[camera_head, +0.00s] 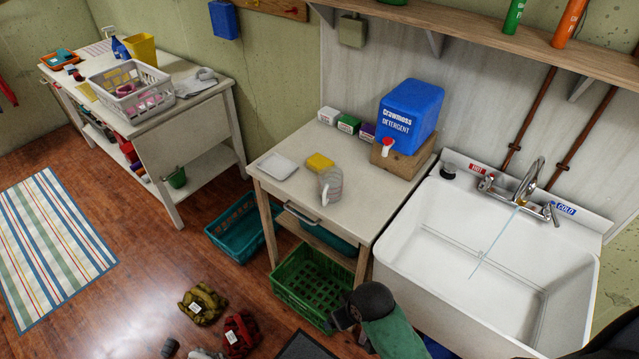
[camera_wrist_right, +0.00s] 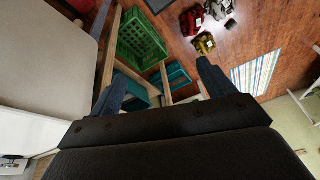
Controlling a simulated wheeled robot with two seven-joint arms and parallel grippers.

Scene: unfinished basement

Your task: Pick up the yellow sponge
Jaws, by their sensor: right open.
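The yellow sponge (camera_head: 320,162) lies flat on the small white table, between a white dish (camera_head: 277,166) and a clear cup-like thing (camera_head: 331,184). My right gripper (camera_wrist_right: 163,82) is open, with nothing between its fingers, in the right wrist view. It points down past the table legs towards the floor, and the sponge is out of that view. My left gripper is not in view.
A blue detergent container (camera_head: 410,112) stands on a wooden block at the table's back right, beside several small boxes. The white sink (camera_head: 450,240) adjoins on the right. A green crate (camera_head: 312,284) and a teal basket (camera_head: 236,228) sit on the floor.

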